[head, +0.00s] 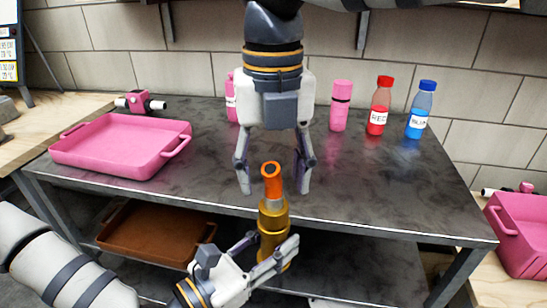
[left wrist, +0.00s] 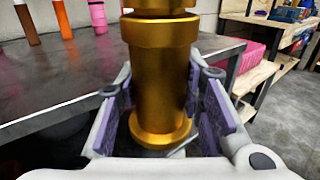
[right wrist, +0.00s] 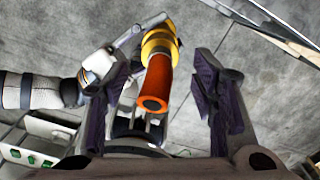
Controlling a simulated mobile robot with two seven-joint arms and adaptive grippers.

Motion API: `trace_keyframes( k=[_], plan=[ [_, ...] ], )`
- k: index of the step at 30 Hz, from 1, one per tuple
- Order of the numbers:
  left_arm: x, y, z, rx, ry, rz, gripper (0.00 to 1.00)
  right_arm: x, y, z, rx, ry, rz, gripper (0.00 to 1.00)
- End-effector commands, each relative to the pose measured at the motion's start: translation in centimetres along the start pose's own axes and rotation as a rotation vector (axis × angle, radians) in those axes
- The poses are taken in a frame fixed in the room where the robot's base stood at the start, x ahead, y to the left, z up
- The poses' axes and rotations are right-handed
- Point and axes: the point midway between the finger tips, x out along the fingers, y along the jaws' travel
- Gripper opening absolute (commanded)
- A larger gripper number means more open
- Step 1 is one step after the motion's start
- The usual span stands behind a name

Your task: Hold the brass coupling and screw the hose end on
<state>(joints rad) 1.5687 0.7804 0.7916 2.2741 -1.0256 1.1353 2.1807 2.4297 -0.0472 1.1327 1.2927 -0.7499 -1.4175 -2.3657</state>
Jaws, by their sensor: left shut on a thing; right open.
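The brass coupling (head: 273,218) stands upright in front of the table's front edge. My left gripper (head: 268,256) is shut around its lower part. The left wrist view shows the coupling (left wrist: 162,75) between the purple finger pads. The orange hose end (head: 272,183), a short tube with a dark opening, sits on top of the coupling, in line with it. I cannot tell how far it is threaded. My right gripper (head: 274,180) comes down from above, open, one finger on each side of the hose end. The right wrist view shows the hose end (right wrist: 157,82) between the spread fingers, apart from both.
The dark table (head: 390,190) holds a pink tray (head: 120,150), a pink valve-like part (head: 140,102), pink bottles (head: 341,105), a red bottle (head: 379,107) and a blue bottle (head: 421,110). A brown tray (head: 155,235) lies on the lower shelf. The table's middle right is clear.

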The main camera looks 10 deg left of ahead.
Motion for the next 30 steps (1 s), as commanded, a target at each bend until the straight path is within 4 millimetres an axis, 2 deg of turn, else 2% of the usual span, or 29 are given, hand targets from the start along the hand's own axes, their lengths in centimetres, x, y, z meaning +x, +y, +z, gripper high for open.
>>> trace_keyframes(
  k=[3, 9, 13, 21, 23, 28, 30],
  plan=[
    [0.0, 0.0, 0.1, 0.0, -0.002, 0.0, 0.0, 2.2, 0.0, 0.0, 0.0, 0.003, 0.001, 0.53],
    [0.0, 0.0, 0.1, 0.0, -0.002, 0.0, 0.0, 5.0, 0.0, 0.0, 0.002, 0.001, 0.001, 0.53],
    [0.0, 0.0, 0.1, 0.001, -0.002, 0.0, 0.0, 5.7, 0.0, 0.0, 0.002, 0.0, 0.0, 0.53],
    [0.0, 0.0, 0.1, 0.001, -0.002, 0.0, 0.0, 5.8, 0.0, 0.0, 0.002, -0.001, 0.0, 0.53],
    [0.0, 0.0, 0.1, 0.001, -0.002, 0.0, 0.0, 5.8, 0.0, 0.0, 0.002, -0.001, 0.0, 0.41],
    [0.0, 0.0, 0.1, 0.0, -0.002, 0.0, 0.0, 5.8, 0.0, 0.0, 0.002, -0.001, 0.0, 0.03],
    [0.0, 0.0, 0.1, 0.0, -0.002, 0.0, 0.0, 5.8, 0.0, 0.0, 0.005, -0.001, 0.0, 0.03]
  ],
)
